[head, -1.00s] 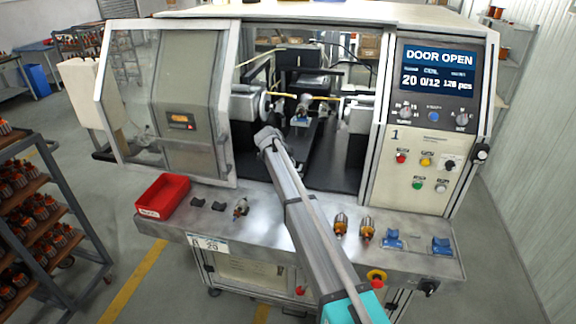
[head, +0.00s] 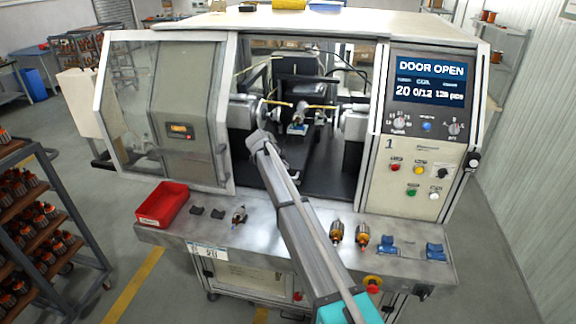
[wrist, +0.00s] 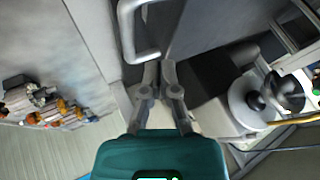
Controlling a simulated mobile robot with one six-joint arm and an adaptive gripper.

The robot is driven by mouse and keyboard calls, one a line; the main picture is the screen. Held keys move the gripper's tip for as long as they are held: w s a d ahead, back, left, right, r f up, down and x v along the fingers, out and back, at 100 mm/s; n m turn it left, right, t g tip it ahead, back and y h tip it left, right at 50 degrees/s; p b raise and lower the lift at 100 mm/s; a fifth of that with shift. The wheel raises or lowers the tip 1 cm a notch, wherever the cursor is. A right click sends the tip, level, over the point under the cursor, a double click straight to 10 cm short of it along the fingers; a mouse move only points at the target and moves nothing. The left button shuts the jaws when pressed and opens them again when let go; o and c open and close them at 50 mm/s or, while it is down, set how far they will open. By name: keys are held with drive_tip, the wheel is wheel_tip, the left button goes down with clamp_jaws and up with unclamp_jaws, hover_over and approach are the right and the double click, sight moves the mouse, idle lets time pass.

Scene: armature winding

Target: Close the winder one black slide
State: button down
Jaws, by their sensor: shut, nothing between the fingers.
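Winder one stands in the middle of the head view, with its display (head: 429,81) reading DOOR OPEN. Its grey sliding door with a window (head: 182,95) stands at the left of the opening. The dark floor (head: 330,180) of the bay shows, and I cannot tell which part is the black slide. My gripper (head: 262,143) is at the mouth of the opening, right of the door's edge. In the wrist view my gripper (wrist: 158,68) has its fingertips together and empty, close to a pale looped handle (wrist: 128,35). I cannot tell whether they touch it.
The metal front shelf carries a red bin (head: 162,204), armatures (head: 337,231) and blue holders (head: 387,246). A winding spindle (head: 245,112) sits inside the bay. A control panel (head: 420,165) bounds the opening on the right. A rack of armatures (head: 35,225) stands at the left.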

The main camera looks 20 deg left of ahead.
drive_tip(key=p+v, duration=0.4)
drive_tip(key=v, duration=0.2)
drive_tip(key=shift+s+f, duration=0.15)
idle(0.6)
